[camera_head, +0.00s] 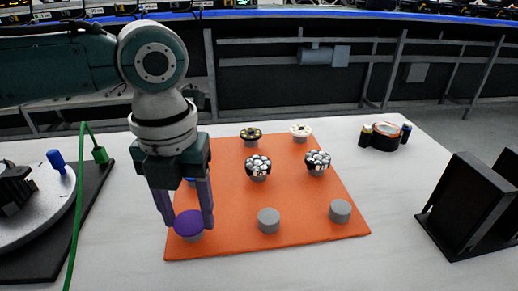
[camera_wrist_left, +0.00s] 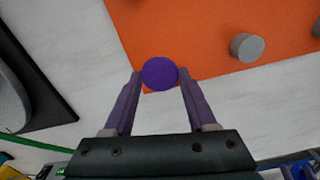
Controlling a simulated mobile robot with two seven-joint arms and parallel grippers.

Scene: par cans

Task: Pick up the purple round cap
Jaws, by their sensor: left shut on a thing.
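The purple round cap (camera_head: 188,223) is at the near left corner of the orange mat (camera_head: 230,247), on top of a short grey cylinder (camera_head: 194,238). My left gripper (camera_head: 190,224) reaches down from above and is shut on the cap, one finger on each side. In the left wrist view the cap (camera_wrist_left: 160,74) sits between the two fingertips (camera_wrist_left: 160,77). That view does not show whether the cap is clear of the grey cylinder. My right gripper is in neither view.
Grey cylinders stand on the mat at front centre (camera_head: 268,220) and front right (camera_head: 340,211). Several capped cylinders stand farther back. A black stand (camera_head: 470,205) is at the right, and a round grey plate with a green cable (camera_head: 75,215) is at the left.

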